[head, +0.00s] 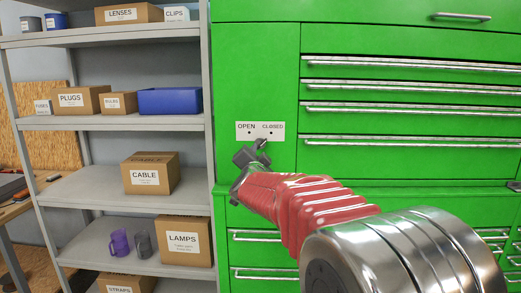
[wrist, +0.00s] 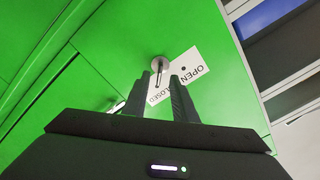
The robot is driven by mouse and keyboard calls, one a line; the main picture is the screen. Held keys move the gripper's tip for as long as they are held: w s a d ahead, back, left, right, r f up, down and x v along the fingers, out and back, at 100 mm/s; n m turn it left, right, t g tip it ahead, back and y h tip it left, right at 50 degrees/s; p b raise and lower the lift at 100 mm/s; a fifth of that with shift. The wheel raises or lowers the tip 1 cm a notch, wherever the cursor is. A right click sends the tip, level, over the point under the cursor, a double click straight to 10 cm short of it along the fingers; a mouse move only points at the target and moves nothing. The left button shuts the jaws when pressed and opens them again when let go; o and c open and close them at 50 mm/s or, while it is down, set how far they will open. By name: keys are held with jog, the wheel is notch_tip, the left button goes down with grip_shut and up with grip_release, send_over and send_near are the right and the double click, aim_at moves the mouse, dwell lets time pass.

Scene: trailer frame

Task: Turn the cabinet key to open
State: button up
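The green cabinet (head: 256,70) has a white plate (head: 260,125) reading OPEN on the left and CLOSED on the right, each with a dot. The key (head: 262,142) sits in its lock just below the plate, small and partly hidden by my gripper (head: 250,155). In the wrist view, the round silver lock (wrist: 161,62) and the narrow key show just beyond my fingertips (wrist: 165,78). The fingers are apart, with the key near the left one; I cannot tell whether they touch. The plate appears turned and partly covered by the right finger. Which mark the key points to is unclear.
Green drawers with silver handles (head: 410,108) lie right of the lock. A grey shelf rack (head: 120,124) with boxes, a blue bin (head: 170,101) and mugs stands to the left. A workbench edge (head: 12,189) shows at far left. The door face around the lock is clear.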

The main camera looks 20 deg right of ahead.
aim_at(259, 148)
jog(key=shift+x, duration=3.2)
jog(key=shift+c, duration=0.6)
grip_shut()
jog(key=shift+s+d, duration=0.1)
jog(key=shift+d, duration=0.15)
jog(key=shift+a+f, duration=0.1)
jog(key=shift+a, duration=0.05)
